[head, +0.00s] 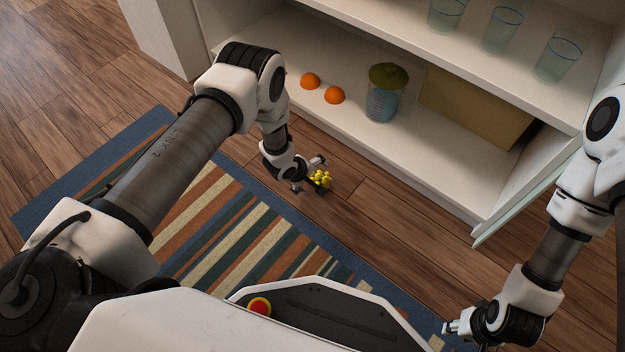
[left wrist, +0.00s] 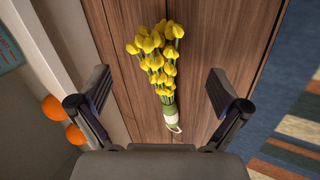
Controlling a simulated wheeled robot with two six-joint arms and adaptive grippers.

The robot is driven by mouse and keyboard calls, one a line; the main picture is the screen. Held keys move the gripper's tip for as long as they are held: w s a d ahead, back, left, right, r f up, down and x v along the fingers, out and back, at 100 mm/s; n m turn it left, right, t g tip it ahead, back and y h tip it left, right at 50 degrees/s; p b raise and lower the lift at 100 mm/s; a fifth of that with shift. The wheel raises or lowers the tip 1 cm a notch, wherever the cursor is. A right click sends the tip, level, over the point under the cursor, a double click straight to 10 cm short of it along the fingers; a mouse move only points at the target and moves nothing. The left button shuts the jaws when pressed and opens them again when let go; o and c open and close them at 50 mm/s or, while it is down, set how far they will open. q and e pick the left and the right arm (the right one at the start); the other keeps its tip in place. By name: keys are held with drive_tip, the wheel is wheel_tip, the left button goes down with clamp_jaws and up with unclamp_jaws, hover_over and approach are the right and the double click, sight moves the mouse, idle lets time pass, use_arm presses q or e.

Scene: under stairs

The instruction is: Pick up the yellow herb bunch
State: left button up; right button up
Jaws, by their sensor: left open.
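The yellow herb bunch (left wrist: 162,62) lies on the wooden floor, with yellow heads and green stems in a pale wrap with a small loop. In the left wrist view it lies between and beyond the fingers of my open, empty left gripper (left wrist: 160,98). In the head view the bunch (head: 321,179) shows just beside my left gripper (head: 308,176), partly hidden by it, in front of the cabinet. My right gripper (head: 462,328) is low at the right, away from the bunch; its fingers are too small to judge.
A white cabinet (head: 440,185) stands behind, its shelves holding oranges (head: 334,95), a glass jar with a green top (head: 383,100), a cardboard box (head: 470,105) and glasses (head: 502,30). A glass door (head: 520,205) stands at right. A striped rug (head: 225,225) lies nearby.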

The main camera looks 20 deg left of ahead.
use_arm(q)
drive_tip(key=b+x, duration=0.3)
drive_tip(key=x, duration=0.1)
drive_tip(key=shift+w+f+b, duration=0.15)
drive_tip(key=shift+f+b, duration=0.2)
drive_tip(key=shift+f, duration=0.05)
drive_tip(key=shift+w, duration=0.15)
drive_tip(key=shift+r, duration=0.15)
drive_tip(key=c, duration=1.3)
wheel_tip(320, 180, up, 10)
drive_tip(key=p, duration=0.6)
drive_tip(key=shift+c, duration=0.2)
drive_tip(key=o, duration=0.5)
drive_tip(key=c, duration=0.9)
